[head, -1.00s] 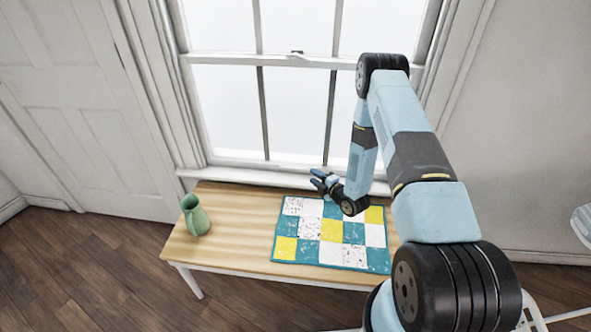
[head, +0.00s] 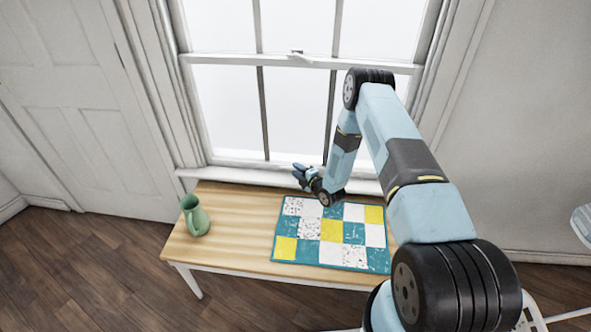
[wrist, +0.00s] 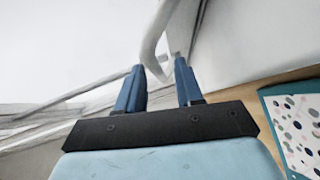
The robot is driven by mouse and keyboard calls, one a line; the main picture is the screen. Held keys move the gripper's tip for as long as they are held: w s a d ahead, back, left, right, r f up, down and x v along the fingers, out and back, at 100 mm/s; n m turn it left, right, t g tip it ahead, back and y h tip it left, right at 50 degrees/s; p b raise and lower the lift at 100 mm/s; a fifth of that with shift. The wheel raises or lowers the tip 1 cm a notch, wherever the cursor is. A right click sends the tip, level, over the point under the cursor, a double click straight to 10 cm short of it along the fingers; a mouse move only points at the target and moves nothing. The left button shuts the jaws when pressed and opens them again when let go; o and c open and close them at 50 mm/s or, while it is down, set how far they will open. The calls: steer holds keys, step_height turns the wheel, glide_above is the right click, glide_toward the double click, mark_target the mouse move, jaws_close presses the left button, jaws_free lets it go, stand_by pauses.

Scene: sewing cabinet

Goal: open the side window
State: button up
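The window is a tall white sash window with dark vertical bars. Its lower sash (head: 228,120) is down, with its bottom rail at the sill, and a small latch (head: 295,53) sits on the middle rail. My gripper (head: 297,171) is low in front of that bottom rail, above the table's back edge. In the wrist view, my gripper (wrist: 160,72) has its two blue fingers apart. A white curved piece (wrist: 152,42), like a handle, shows at the gap between the fingertips. I cannot tell whether the fingers touch it.
A wooden table (head: 230,252) stands below the window. A white door (head: 95,130) is at the left. The table between jug and quilt is clear.

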steer(key=shift+x, duration=1.15)
jaws_close()
